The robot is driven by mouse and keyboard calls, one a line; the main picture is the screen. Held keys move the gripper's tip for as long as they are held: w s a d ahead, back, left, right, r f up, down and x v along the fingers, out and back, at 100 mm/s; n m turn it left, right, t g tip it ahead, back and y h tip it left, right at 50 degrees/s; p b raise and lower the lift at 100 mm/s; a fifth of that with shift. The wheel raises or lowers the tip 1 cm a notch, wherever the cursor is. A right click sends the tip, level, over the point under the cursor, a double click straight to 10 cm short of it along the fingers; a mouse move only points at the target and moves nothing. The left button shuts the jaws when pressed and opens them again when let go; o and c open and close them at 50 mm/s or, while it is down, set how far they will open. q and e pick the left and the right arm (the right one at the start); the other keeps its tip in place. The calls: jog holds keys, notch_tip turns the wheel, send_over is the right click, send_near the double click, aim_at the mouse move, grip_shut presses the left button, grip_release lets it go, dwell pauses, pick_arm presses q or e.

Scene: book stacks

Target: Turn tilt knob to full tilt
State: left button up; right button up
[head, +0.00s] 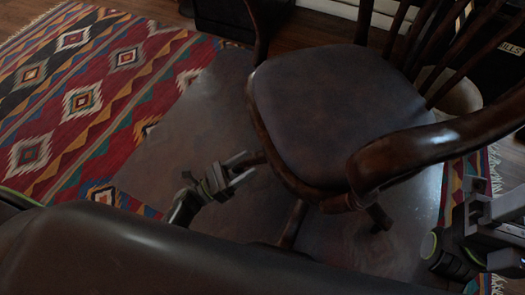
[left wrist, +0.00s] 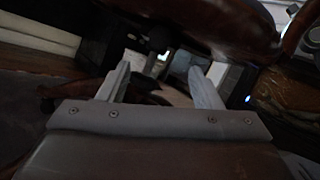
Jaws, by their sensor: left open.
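A wooden office chair with a dark padded seat (head: 325,110) stands on a clear floor mat. My left gripper (head: 243,166) is open and empty, low beside the seat's left front edge, with its fingertips close to a wooden part under the seat. In the left wrist view the two fingers of my left gripper (left wrist: 160,88) are spread apart below the underside of the chair seat (left wrist: 205,25). A dark rounded piece (left wrist: 160,42) hangs there beyond the fingers; I cannot tell whether it is the tilt knob. The head view hides the seat's underside.
The chair's curved armrest (head: 430,145) reaches forward at the right. A patterned rug (head: 100,90) lies at the left. The floor mat (head: 185,130) left of the chair is clear. My right arm shows at the right edge, its fingers not clear.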

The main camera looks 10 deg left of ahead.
pick_arm(q)
jog(key=shift+v, duration=1.55)
